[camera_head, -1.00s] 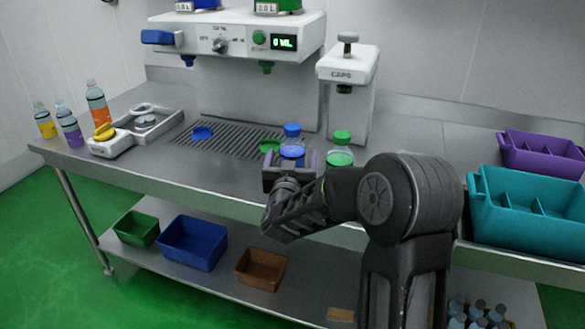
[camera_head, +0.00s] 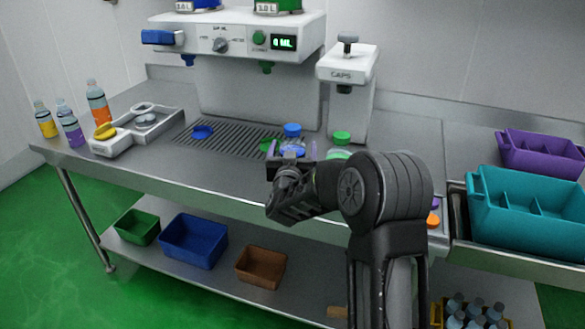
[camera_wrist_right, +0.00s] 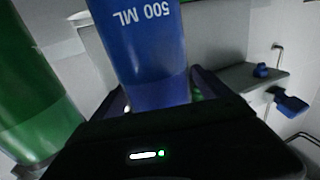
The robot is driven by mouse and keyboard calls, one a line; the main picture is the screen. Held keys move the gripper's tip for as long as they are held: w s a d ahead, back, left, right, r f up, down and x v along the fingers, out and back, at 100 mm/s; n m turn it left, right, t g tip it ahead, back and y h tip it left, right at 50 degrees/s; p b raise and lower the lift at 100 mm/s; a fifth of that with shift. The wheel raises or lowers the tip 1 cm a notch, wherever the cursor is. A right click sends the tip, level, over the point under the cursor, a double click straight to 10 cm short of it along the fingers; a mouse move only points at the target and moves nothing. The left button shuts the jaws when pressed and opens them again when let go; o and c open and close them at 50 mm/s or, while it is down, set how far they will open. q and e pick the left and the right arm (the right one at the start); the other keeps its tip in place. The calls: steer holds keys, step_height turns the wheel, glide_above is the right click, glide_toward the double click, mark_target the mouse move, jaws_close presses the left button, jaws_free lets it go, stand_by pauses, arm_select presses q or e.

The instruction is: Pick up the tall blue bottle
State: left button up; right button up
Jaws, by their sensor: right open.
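The tall blue bottle (camera_wrist_right: 150,50), marked 500 ML, fills the middle of the right wrist view between my right gripper's fingers. My left gripper is not in view.
A green bottle (camera_wrist_right: 35,90) stands close beside the blue one. The dispenser (camera_head: 230,40) and capping machine (camera_head: 347,65) rise at the back. A teal bin (camera_head: 530,205) is at right.

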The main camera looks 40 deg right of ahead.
jaws_close()
stand_by(0.9)
steer(key=shift+r, duration=0.1)
